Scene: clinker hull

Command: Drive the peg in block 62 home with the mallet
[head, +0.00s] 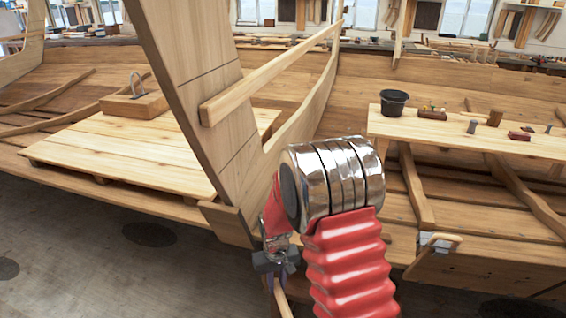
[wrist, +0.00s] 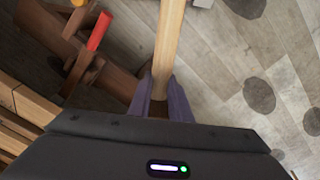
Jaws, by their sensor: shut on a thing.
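My gripper (head: 278,282) hangs low in the middle of the head view, in front of the hull's edge. In the wrist view, my gripper's purple fingers (wrist: 161,100) are shut on a pale wooden handle (wrist: 170,40). The handle runs out of the top of that view, and its lower part shows small in the head view (head: 283,302). No mallet head can be seen on it, so I cannot tell whether it is the mallet. No number 62 can be read, and I cannot make out the peg or its block.
A plank bench (head: 470,137) at the right bears a black bucket (head: 394,103) and several small items. A wooden platform (head: 120,150) at the left bears a block with a metal loop (head: 135,105). A tall upright timber (head: 190,90) stands behind my arm. Floor (head: 90,260) is clear at front left.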

